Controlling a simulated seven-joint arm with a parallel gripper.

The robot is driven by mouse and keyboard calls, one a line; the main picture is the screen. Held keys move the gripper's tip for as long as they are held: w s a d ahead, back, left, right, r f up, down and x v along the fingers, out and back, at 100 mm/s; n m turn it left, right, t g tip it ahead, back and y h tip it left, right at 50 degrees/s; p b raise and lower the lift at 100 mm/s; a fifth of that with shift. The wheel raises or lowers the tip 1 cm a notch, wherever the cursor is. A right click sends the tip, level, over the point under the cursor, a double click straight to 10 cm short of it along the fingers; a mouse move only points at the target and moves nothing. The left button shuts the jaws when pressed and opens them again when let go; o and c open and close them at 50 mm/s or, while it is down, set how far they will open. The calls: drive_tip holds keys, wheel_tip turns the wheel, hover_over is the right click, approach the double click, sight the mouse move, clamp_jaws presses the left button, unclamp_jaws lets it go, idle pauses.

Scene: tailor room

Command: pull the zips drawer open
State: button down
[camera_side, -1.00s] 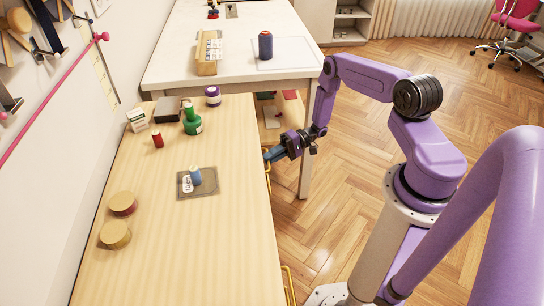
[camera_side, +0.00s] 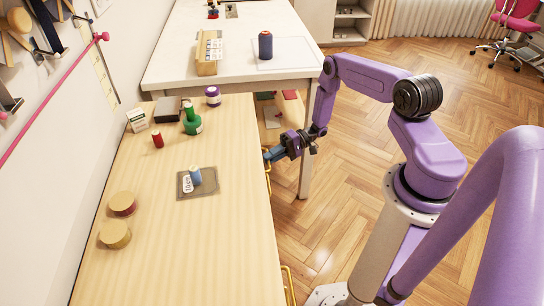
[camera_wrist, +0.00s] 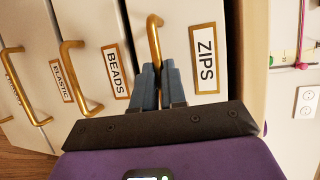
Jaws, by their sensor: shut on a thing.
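The zips drawer (camera_wrist: 208,18) is a pale front with a brass-framed label reading ZIPS (camera_wrist: 205,60) in the wrist view. Its brass bar handle (camera_wrist: 155,30) stands beside the label. My gripper (camera_wrist: 155,72) has its blue-grey fingers shut on this handle, one finger on each side. The drawer front looks about level with the others, and I cannot tell any gap. In the side view my gripper (camera_side: 268,155) is at the right edge of the wooden worktop; the drawer front is hidden below that edge.
Other drawers with brass handles lie alongside, labelled BEADS (camera_wrist: 116,72) and ELASTIC (camera_wrist: 62,80). A white table (camera_side: 180,60) stands behind.

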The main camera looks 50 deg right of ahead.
drive_tip(key=shift+d, duration=0.15)
drive_tip(key=s+d, duration=1.8)
drive_tip(key=shift+s+d, duration=0.3)
drive_tip(key=shift+s, duration=0.1)
drive_tip(key=c, duration=1.2)
unclamp_jaws()
drive_tip(key=v, duration=1.2)
